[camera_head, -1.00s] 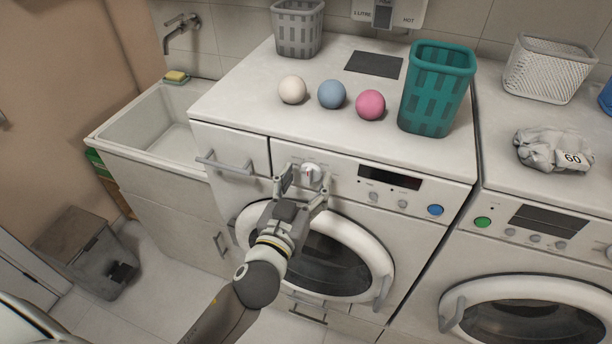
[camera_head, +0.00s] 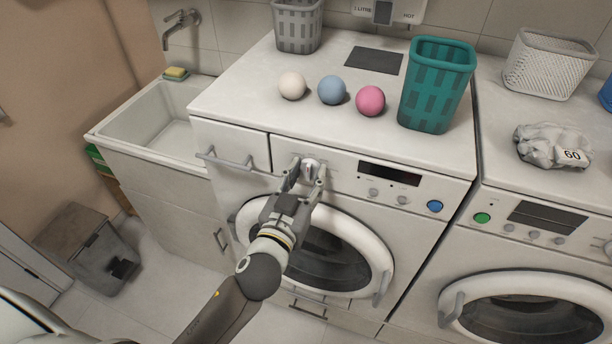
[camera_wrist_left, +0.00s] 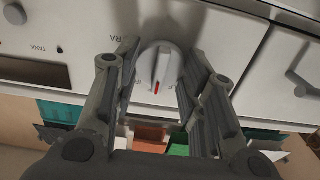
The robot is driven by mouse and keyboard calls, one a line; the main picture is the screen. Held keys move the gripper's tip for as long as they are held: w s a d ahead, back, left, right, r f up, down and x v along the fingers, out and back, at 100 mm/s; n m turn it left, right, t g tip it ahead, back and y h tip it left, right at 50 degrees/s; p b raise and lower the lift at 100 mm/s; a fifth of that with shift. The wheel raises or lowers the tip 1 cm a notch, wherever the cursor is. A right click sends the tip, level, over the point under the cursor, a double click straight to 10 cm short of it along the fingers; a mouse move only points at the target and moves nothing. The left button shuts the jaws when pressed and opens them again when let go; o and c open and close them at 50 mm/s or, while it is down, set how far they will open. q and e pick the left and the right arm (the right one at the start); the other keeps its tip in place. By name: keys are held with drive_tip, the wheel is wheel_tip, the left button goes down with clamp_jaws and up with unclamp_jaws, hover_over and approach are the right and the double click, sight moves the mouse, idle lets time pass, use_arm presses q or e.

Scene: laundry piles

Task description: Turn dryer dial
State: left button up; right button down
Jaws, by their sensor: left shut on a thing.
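The dial (camera_head: 310,165) is a round white knob on the front panel of the left machine, left of its dark display. In the left wrist view the dial (camera_wrist_left: 158,62) has a raised grip bar with a red mark. My left gripper (camera_head: 306,175) is at the panel with one finger on each side of the dial, shut on it. The left wrist view shows the fingers (camera_wrist_left: 160,75) flanking the knob. Small printed letters beside the dial are partly hidden by the fingers. My right gripper is not in view.
A drawer handle (camera_head: 226,160) juts out left of the dial. The round door (camera_head: 330,250) lies below it. Three balls, including a pink one (camera_head: 370,101), and a teal basket (camera_head: 437,85) stand on top. A second machine (camera_head: 530,240) is at right.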

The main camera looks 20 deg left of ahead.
use_arm(q)
drive_tip(key=shift+r+m+p, duration=0.1)
drive_tip(key=shift+m+p, duration=0.2)
drive_tip(key=shift+m, duration=0.8)
drive_tip(key=m+p, duration=0.1)
drive_tip(key=m, duration=0.4)
drive_tip(key=m+p, duration=0.1)
drive_tip(key=m, duration=0.3)
drive_tip(key=m+p, duration=0.1)
drive_tip(key=m, duration=0.3)
drive_tip(key=shift+m, duration=0.3)
drive_tip(key=o, duration=1.1)
drive_tip(key=shift+c, duration=0.2)
